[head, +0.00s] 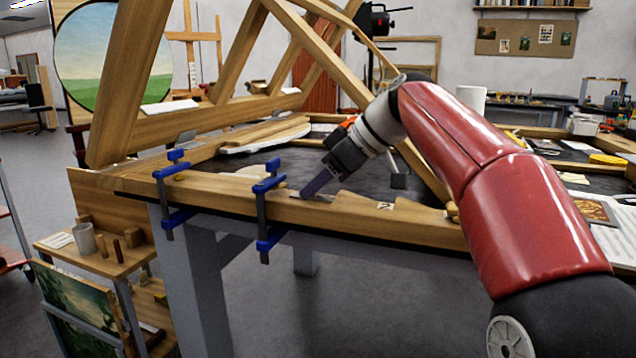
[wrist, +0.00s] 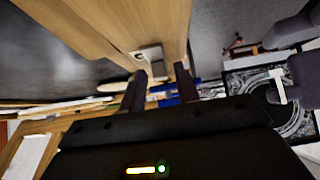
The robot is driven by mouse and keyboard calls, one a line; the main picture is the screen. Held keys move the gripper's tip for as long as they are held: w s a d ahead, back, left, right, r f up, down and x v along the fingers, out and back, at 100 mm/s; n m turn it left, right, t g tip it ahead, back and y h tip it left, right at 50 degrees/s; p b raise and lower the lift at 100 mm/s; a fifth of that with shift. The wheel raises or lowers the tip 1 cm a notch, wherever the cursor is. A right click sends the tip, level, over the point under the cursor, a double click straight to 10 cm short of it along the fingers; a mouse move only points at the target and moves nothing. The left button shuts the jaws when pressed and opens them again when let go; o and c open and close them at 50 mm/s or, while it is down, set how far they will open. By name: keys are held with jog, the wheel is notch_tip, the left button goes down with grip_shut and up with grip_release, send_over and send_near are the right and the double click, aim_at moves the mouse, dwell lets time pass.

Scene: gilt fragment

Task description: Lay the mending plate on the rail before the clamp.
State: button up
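The wooden rail (head: 350,218) runs along the table's front edge. Two blue clamps sit on it, one at the left (head: 172,195) and one nearer the middle (head: 266,210). My gripper (head: 306,193) points down to the rail just right of the nearer clamp. In the wrist view my gripper (wrist: 160,78) has its two dark fingers apart, with a gap between them. A small grey metal piece, apparently the mending plate (wrist: 149,54), shows at the rail just past the fingertips. I cannot tell whether it touches a finger. Blue clamp parts (wrist: 178,95) show behind the fingers.
A tall slanted wooden frame (head: 130,75) rises at the left. Pale curved pieces (head: 265,138) lie on the dark tabletop behind the rail. Notched wood (head: 390,205) sits along the rail right of my gripper. A small shelf with a cup (head: 84,238) stands at lower left.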

jog(key=shift+d+r, duration=0.15)
jog(key=shift+r, duration=0.25)
jog(key=p+v, duration=0.2)
jog(key=v, duration=0.9)
jog(key=shift+d, duration=0.2)
jog(key=shift+s+r, duration=0.1)
jog(key=shift+s, duration=0.05)
